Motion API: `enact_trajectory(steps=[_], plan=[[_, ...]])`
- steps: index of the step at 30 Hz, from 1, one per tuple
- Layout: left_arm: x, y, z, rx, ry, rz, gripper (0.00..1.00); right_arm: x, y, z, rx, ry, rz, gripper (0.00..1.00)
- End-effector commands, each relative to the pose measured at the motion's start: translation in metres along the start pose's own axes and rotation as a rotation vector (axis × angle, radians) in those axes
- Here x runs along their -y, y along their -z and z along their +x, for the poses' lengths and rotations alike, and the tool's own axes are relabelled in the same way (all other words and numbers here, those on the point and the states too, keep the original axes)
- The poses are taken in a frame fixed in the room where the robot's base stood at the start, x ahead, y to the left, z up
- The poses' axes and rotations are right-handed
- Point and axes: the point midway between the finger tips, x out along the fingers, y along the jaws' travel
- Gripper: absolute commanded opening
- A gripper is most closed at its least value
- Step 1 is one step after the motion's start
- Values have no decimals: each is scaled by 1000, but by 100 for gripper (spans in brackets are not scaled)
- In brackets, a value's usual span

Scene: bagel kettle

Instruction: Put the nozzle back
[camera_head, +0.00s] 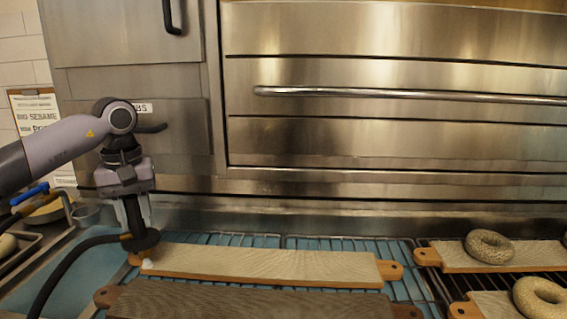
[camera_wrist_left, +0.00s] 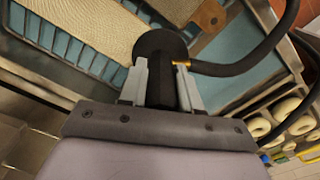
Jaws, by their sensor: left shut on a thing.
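My left gripper (camera_head: 137,214) is shut on a black nozzle (camera_head: 141,240) with a round, wide head and a black hose. In the left wrist view the gripper's two light fingers (camera_wrist_left: 166,88) stand on either side of the nozzle's dark body (camera_wrist_left: 160,46). A brass fitting joins it to the hose (camera_wrist_left: 240,68). The nozzle's head hangs downward over the left end of a long pale board (camera_head: 262,264). I cannot tell whether it touches the board. In the head view the hose (camera_head: 72,262) runs off to the lower left. My right gripper is not in view.
A darker board (camera_head: 250,303) lies in front of the pale one on a wire rack. Bagels (camera_head: 489,246) sit on boards at the right. A steel oven with a long handle (camera_head: 400,96) stands behind. Trays and a blue-handled item (camera_head: 30,194) are at the left.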

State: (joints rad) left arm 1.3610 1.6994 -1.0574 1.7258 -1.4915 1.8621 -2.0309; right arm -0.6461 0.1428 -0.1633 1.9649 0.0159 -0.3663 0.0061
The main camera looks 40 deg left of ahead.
Motion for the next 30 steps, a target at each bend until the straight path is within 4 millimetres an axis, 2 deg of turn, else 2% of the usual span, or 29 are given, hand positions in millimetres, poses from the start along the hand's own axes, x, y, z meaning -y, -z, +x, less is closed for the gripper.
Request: enact_trajectory(steps=[1, 3, 6, 12, 21, 30], plan=[[-23, -7, 1, 0, -2, 67, 0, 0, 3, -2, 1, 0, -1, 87], [-50, -17, 5, 0, -2, 146, 0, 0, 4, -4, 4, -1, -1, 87], [-84, -34, 10, 2, -2, 253, 0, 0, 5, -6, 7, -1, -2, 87], [-140, -70, 16, 2, -2, 440, 0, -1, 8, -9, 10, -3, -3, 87], [-199, -127, 20, 3, -2, 674, 0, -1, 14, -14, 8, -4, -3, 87], [-242, -189, 21, 4, -2, 891, 0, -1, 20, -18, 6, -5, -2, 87]])
